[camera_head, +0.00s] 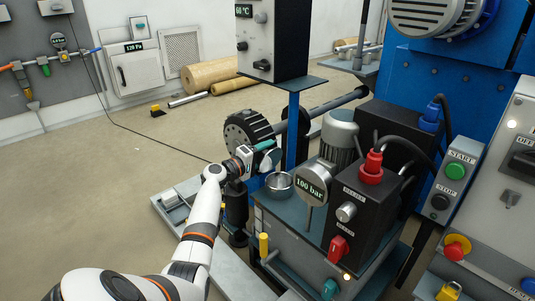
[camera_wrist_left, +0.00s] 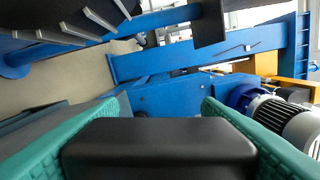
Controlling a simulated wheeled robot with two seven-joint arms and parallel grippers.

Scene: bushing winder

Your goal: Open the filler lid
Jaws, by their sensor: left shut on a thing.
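My left gripper (camera_head: 265,152) is at the end of the white arm, above and slightly left of an open round metal filler cup (camera_head: 279,184). A pale round disc, which looks like the filler lid (camera_head: 271,160), stands tilted up beside the gripper, partly hidden by it. In the left wrist view, the teal fingers lie on both sides of a black block (camera_wrist_left: 158,150), which looks like the lid's handle. The gripper is shut on this block. Where the block joins the lid is hidden. My right gripper is not in view.
A blue post (camera_head: 293,130) carries a grey control box (camera_head: 272,38) close to the gripper's right. A round 100 bar gauge (camera_head: 311,184), a motor (camera_head: 339,136) and a black box with a red plug (camera_head: 372,168) stand to the right. The floor at left is mostly clear.

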